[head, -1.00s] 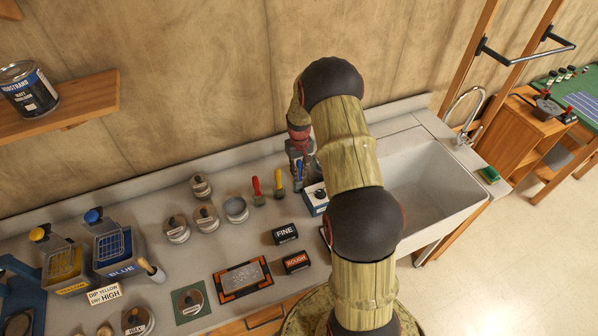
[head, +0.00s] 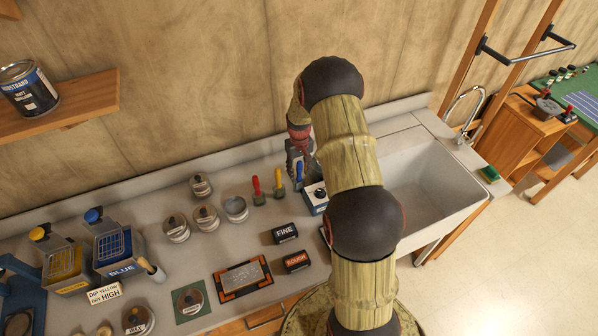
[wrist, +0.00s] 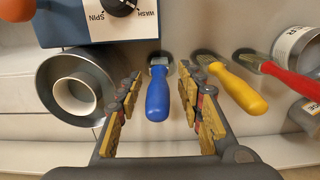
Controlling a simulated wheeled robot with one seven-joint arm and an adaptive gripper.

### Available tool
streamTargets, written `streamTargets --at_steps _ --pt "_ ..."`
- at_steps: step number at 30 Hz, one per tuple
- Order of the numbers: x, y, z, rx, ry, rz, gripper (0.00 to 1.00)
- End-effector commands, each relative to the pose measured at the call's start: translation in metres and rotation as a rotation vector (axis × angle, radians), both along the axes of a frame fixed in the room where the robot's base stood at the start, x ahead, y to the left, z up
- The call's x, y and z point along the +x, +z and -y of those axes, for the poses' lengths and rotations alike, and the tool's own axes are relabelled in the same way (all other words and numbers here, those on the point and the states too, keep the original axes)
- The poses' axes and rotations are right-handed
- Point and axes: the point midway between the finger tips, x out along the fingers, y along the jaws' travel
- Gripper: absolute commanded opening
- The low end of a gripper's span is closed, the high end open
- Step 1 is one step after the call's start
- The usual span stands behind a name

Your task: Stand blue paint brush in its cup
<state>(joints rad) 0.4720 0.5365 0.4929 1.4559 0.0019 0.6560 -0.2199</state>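The blue paint brush (head: 299,170) stands handle up at the right end of a row with a yellow-handled and a red-handled brush. In the wrist view its blue handle (wrist: 157,95) lies between my spread fingers, with clear gaps on both sides. Its lower end meets a small grey round holder (wrist: 160,60); I cannot tell how deep it sits. My gripper (wrist: 160,112) is open and empty. In the head view my gripper (head: 299,150) is just behind and above the blue handle, partly hidden by my arm.
The yellow brush (wrist: 240,90) stands close beside my right finger, the red brush (wrist: 290,82) beyond it. A round metal cup (wrist: 85,88) is close on the left. The WASH/SPIN box (wrist: 95,20) is near. The sink (head: 425,190) is at right.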

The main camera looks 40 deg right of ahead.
Motion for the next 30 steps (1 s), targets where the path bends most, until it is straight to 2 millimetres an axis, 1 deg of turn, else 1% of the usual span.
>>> streamTargets --at_steps 5,8,11,18,21,25,30 --pt "0.0 0.003 0.0 0.0 0.0 0.0 0.37" --pt "0.001 0.012 0.0 -0.001 0.0 0.002 0.37" --pt "0.001 0.029 0.001 -0.002 0.0 0.004 0.37" --pt "0.001 0.078 0.001 -0.002 0.0 0.003 0.37" --pt "0.001 0.095 0.0 -0.001 0.0 0.002 0.37" --pt "0.001 0.11 0.0 0.0 0.0 0.001 0.37" --pt "0.0 0.119 0.0 0.0 0.0 0.0 0.37"
